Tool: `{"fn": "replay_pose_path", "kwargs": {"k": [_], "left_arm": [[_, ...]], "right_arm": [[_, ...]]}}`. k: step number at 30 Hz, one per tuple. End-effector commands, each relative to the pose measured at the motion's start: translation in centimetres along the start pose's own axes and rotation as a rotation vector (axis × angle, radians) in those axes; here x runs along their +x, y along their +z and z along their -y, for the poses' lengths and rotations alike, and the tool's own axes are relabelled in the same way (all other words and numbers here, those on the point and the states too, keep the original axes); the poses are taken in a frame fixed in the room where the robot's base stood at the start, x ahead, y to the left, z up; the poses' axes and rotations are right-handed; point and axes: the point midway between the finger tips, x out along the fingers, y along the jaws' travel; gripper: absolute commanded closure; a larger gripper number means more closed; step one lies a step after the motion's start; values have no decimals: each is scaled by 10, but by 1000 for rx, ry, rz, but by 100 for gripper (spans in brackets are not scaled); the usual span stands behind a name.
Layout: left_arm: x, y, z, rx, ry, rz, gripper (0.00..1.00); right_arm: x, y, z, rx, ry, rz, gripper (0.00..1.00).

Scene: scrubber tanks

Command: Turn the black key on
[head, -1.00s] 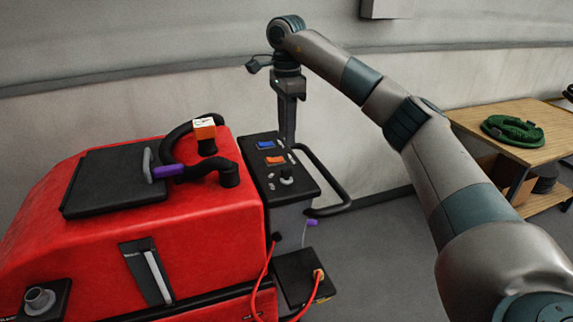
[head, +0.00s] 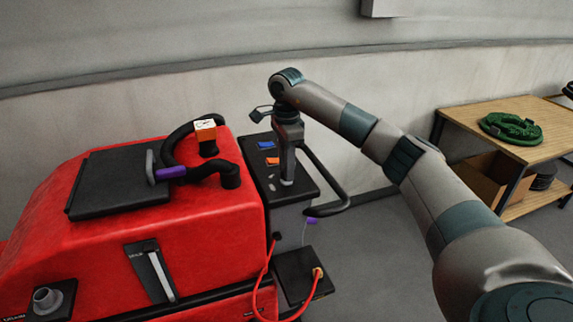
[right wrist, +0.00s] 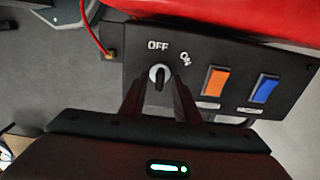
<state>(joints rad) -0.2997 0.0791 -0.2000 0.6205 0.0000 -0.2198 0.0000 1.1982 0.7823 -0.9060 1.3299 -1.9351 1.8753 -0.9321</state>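The black key (right wrist: 159,80) sits in a pale round switch on the black control panel (right wrist: 135,62) in the right wrist view. Its grip lies in line with the "OFF" label; the "ON" label is off to the right of that. My right gripper (right wrist: 158,91) is open, one finger on each side of the key, with gaps showing between key and fingers. In the head view my right gripper (head: 287,182) points down at the panel (head: 258,178) and hides the key. My left gripper is in neither view.
An orange switch (right wrist: 216,82) and a blue switch (right wrist: 264,89) are beside the key. The red scrubber (head: 215,215) fills the left, with a black handle bar (head: 335,190) behind the panel. A wooden table (head: 480,125) with a green hose (head: 511,128) stands right.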

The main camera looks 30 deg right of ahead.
Motion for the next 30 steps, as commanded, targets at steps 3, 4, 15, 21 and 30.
{"fn": "replay_pose_path", "kwargs": {"k": [3,4,15,21,30], "left_arm": [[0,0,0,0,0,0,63],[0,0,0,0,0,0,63],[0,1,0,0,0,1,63],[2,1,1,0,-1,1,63],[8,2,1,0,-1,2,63]], "right_arm": [[0,0,0,0,0,0,71],[0,0,0,0,0,0,71],[0,0,0,0,0,0,100],[0,0,0,16,0,0,100],[2,0,0,131,0,-1,100]]}}
